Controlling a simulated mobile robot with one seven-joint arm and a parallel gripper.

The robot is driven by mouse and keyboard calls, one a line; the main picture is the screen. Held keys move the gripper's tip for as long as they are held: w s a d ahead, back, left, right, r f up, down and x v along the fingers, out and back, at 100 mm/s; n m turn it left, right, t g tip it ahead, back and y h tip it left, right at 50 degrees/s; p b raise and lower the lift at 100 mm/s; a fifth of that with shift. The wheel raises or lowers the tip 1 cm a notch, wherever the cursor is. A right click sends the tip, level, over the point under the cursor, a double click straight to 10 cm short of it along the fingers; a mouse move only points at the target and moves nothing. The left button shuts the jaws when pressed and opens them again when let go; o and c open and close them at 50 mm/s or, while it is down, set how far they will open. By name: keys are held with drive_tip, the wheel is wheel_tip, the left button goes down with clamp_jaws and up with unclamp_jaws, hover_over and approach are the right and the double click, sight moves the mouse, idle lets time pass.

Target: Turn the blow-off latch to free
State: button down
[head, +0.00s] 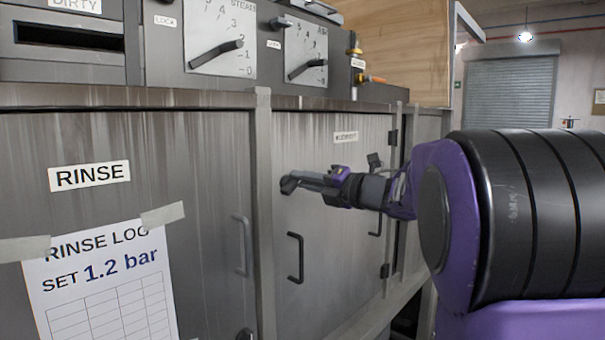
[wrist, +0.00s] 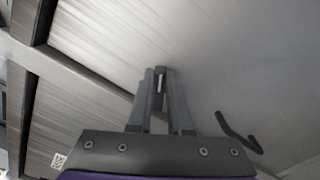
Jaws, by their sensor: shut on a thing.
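The blow-off door is the grey metal door (head: 330,230) with a small label (head: 346,137), right of the rinse door. My gripper (head: 290,182) reaches in from the right to the upper left part of this door, near its frame post. In the wrist view my gripper (wrist: 161,76) has its fingers close together on the small blow-off latch (wrist: 160,82), which shows as a narrow piece between the tips. The fingers hide most of the latch, so I cannot tell which way it points.
A black door handle (head: 295,258) is below my gripper; it also shows in the wrist view (wrist: 237,132). The rinse door (head: 180,200) has its own handle (head: 241,245) and a taped paper log (head: 98,285). Levers on gauge plates (head: 220,45) sit above. Open room lies at right.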

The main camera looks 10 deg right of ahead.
drive_tip(key=shift+w+f+m+p, duration=0.1)
drive_tip(key=shift+f+m+p, duration=0.15)
drive_tip(key=shift+m+p, duration=0.95)
drive_tip(key=shift+f+m+p, duration=0.2)
drive_tip(key=shift+m+p, duration=0.15)
drive_tip(key=shift+m, duration=1.65)
drive_tip(key=c, duration=0.8)
unclamp_jaws()
drive_tip(key=shift+c, duration=0.2)
drive_tip(key=shift+d, duration=0.1)
drive_tip(key=b+v, duration=0.1)
drive_tip(key=v, duration=1.6)
drive_tip(key=shift+s, duration=0.2)
drive_tip(key=shift+d, duration=0.1)
